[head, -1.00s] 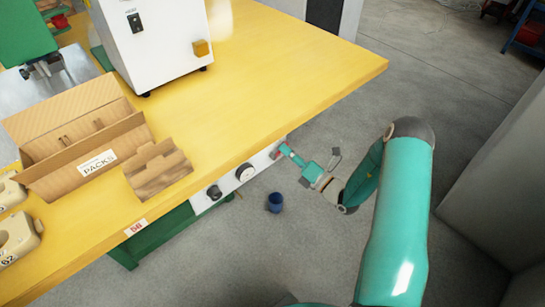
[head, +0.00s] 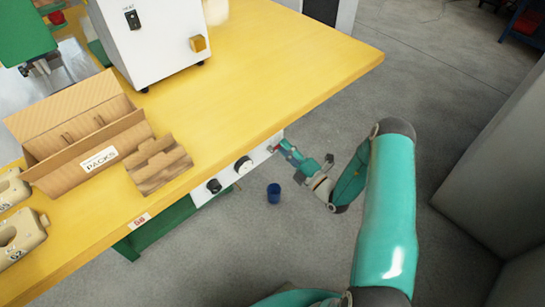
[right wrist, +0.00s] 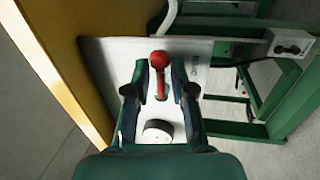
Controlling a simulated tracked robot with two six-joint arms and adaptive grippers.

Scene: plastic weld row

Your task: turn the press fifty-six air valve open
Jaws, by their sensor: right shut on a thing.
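The air valve's red ball-ended lever (right wrist: 158,58) stands out from the white panel (right wrist: 112,75) under the bench edge. My right gripper (right wrist: 161,80) is shut on this lever, with one finger on each side of its stem and the red ball showing between the fingertips. In the head view my right gripper (head: 277,147) is at the right end of the same panel, and its fingers hide most of the lever. The valve's body and its exact angle are hidden. My left gripper is not in view.
A round gauge (head: 243,166) and a black knob (head: 213,186) sit on the panel. The yellow bench top (head: 290,70) overhangs it, carrying a cardboard box (head: 60,168) and a white machine (head: 160,45).

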